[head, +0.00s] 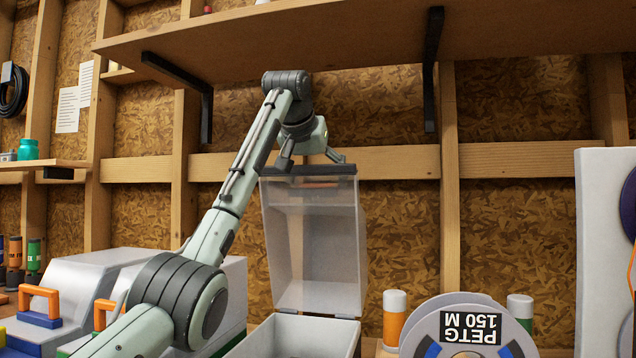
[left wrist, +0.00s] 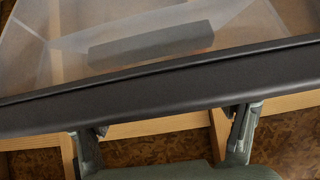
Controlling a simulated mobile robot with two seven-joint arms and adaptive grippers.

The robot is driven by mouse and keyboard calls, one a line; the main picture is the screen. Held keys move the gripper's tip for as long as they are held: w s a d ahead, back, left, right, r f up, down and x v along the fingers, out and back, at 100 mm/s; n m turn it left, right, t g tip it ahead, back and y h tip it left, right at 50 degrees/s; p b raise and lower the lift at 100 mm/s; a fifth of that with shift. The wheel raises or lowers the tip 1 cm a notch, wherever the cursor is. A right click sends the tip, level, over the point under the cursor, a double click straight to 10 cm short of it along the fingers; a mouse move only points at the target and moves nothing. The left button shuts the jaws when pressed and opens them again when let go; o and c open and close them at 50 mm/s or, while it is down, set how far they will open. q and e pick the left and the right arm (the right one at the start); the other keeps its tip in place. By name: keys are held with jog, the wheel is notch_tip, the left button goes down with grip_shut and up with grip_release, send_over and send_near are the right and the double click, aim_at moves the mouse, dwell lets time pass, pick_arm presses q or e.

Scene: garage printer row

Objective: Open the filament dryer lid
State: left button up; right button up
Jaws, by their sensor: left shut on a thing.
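The filament dryer has a pale box body (head: 295,335) at the bottom middle of the head view. Its clear lid (head: 312,235) stands raised, nearly upright, above the back of the body, so the box's front and top are uncovered. A dark bar (head: 335,170) runs along the lid's upper edge. My left gripper (head: 312,160) is at this bar, shut on the lid's edge, with its arm reaching in from the lower left. In the left wrist view the dark bar (left wrist: 160,92) crosses the picture in front of the fingers, hiding their tips. My right gripper is out of view.
A wooden shelf (head: 370,35) with black brackets overhangs just above my left wrist. A PETG spool (head: 470,330) and an orange bottle (head: 394,320) stand right of the dryer. Grey boxes with orange handles (head: 85,275) are at left. A stud wall is behind.

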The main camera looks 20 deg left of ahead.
pick_arm(q)
jog(key=shift+r, duration=0.3)
jog(key=o, duration=1.6)
jog(key=shift+s, duration=0.15)
jog(key=shift+f, duration=0.1)
jog(key=v, duration=1.2)
jog(key=shift+f, duration=0.1)
